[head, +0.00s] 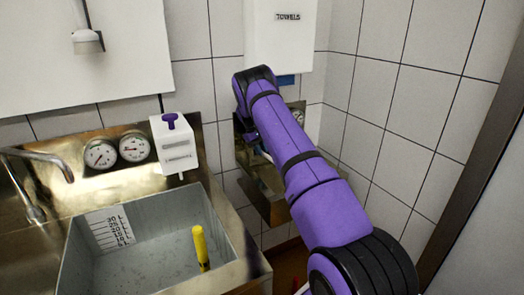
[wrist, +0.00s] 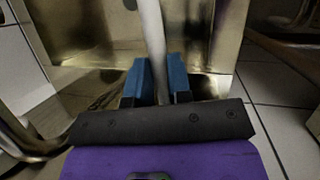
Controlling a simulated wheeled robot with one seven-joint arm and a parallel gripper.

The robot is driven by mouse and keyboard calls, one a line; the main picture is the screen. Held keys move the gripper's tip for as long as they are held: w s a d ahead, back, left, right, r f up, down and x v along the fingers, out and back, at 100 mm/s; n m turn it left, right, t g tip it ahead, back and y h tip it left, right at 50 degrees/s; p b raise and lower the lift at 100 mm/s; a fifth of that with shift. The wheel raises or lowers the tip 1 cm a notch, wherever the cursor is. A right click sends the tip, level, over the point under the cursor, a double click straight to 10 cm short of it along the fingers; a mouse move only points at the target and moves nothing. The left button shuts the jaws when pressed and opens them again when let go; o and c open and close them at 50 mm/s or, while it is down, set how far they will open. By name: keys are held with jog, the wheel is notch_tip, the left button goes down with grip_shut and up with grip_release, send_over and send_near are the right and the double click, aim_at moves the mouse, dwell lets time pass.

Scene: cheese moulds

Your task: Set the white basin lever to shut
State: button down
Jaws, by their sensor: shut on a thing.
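In the wrist view, my gripper (wrist: 158,78) has its two blue fingers on either side of a pale, whitish rod (wrist: 152,30), closed on it. The rod looks like the white lever; it runs up out of the picture, so its far end is hidden. Shiny brassy metal panels stand right behind it. In the head view, my purple arm reaches to the right-hand metal unit (head: 268,207) on the wall and hides most of it. My gripper and the lever cannot be made out there.
A grey vat (head: 75,262) with a litre scale and a yellow stick (head: 201,248) stands at left. Two dials (head: 134,148) and a white box with a purple knob (head: 171,121) are behind it. A towel dispenser (head: 287,40) hangs above my arm. A dark-edged panel (head: 482,160) bounds the right.

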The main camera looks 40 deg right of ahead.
jog(key=c, duration=1.1)
grip_release()
jog(key=shift+o, duration=0.2)
jog(key=shift+r, duration=0.55)
notch_tip(320, 180, up, 3)
jog(key=shift+f, duration=0.2)
jog(key=s+a, duration=0.3)
jog(key=s, duration=0.4)
jog(key=s+a+r, duration=0.1)
jog(key=s+a, duration=0.3)
jog(key=s, duration=0.3)
jog(key=shift+a+r, duration=0.15)
jog(key=shift+r, duration=0.05)
jog(key=shift+s, duration=0.1)
